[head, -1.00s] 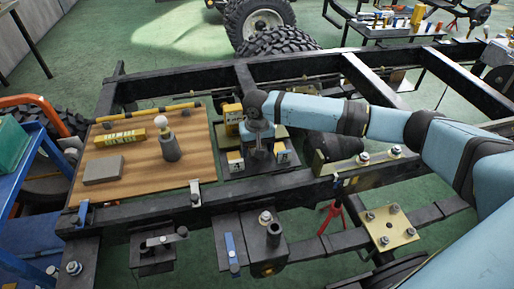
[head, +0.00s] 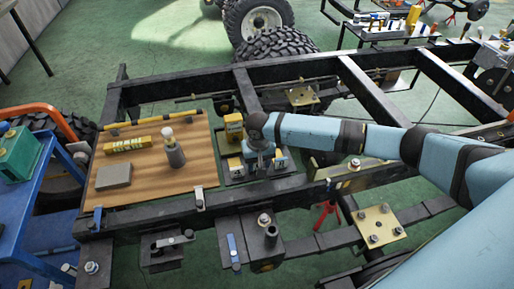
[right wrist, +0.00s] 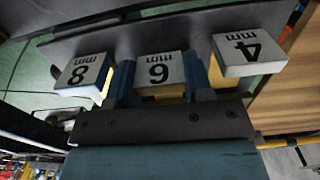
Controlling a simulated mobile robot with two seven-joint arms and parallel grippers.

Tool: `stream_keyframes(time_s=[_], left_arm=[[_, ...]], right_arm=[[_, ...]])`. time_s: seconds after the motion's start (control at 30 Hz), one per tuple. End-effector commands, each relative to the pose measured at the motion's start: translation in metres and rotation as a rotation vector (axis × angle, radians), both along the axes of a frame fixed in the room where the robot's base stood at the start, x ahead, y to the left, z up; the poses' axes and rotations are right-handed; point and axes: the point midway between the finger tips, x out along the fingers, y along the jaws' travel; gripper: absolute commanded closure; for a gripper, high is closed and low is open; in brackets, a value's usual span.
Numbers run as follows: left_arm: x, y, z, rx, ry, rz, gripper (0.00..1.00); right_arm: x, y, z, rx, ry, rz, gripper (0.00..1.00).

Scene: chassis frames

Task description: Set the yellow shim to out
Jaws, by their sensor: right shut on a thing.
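Several yellow blocks with white labelled tops sit in a row in the right wrist view: one marked 8 mm (right wrist: 82,72), one marked 6 mm (right wrist: 160,70) and one marked 4 mm (right wrist: 249,50). My right gripper (right wrist: 160,82) is shut on the 6 mm block, one blue finger on each side of it. In the head view this gripper (head: 259,160) points down at a dark holder on the chassis frame, with yellow blocks (head: 235,166) on either side. It hides the held block there. I cannot tell which block the task names. My left gripper is not in view.
A wooden board (head: 140,190) left of the holder carries a grey block (head: 114,176), a grey cylinder with a pale knob (head: 175,152) and a yellow bar (head: 127,144). A taller yellow block (head: 233,126) stands behind the holder. Frame rails (head: 330,185) surround the area.

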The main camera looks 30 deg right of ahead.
Motion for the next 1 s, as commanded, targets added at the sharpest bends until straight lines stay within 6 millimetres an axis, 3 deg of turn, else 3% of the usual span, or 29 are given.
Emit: stream_keyframes(time_s=[0.03, 0.6, 0.63, 0.7, 0.73, 1.0], left_arm=[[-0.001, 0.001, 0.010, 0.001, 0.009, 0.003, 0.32], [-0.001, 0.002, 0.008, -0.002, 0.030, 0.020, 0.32], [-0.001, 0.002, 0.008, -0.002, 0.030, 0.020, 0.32], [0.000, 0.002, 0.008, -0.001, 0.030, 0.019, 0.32], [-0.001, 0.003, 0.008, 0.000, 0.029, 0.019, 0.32], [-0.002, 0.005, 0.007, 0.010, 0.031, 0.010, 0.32]], right_arm=[[-0.006, 0.002, 0.007, 0.003, 0.007, 0.000, 0.96], [-0.019, 0.006, -0.002, 0.002, 0.009, 0.002, 0.96], [-0.019, 0.006, -0.002, 0.003, 0.010, 0.002, 0.49], [-0.019, 0.005, -0.002, 0.001, 0.009, 0.003, 0.33], [-0.019, 0.005, -0.002, 0.001, 0.008, 0.002, 0.28], [-0.017, 0.004, 0.000, 0.001, 0.004, 0.001, 0.28]])
